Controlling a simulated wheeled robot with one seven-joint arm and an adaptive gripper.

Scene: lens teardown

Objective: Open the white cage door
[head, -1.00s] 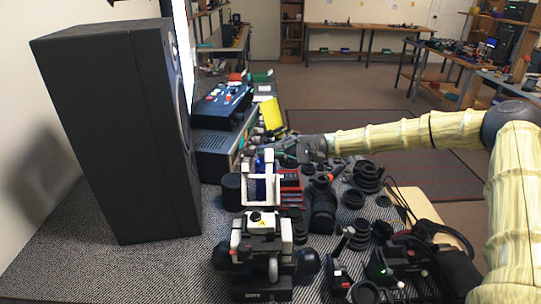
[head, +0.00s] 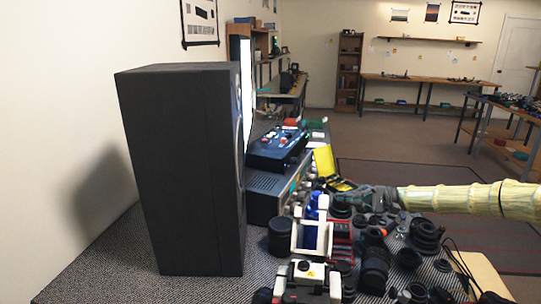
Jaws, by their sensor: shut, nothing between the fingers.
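A small white frame (head: 296,236) with an open middle stands upright on the bench in the lower middle of the head view. It looks like the white cage door, though I cannot be sure. A blue part (head: 311,207) shows behind it. A white and black device (head: 300,272) sits in front of it, cut off by the lower edge. My gripper (head: 338,196) reaches in from the right, behind and to the right of the frame, with dark fingers pointing left. It is shut and empty. It appears apart from the frame; its fingertips are hard to make out among the clutter.
A large black speaker (head: 185,170) stands close on the left. Behind are a grey box (head: 262,193), a dark blue panel unit (head: 277,150) and a yellow piece (head: 323,161). Black lens parts (head: 374,268) and a red case (head: 341,240) crowd the bench to the right.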

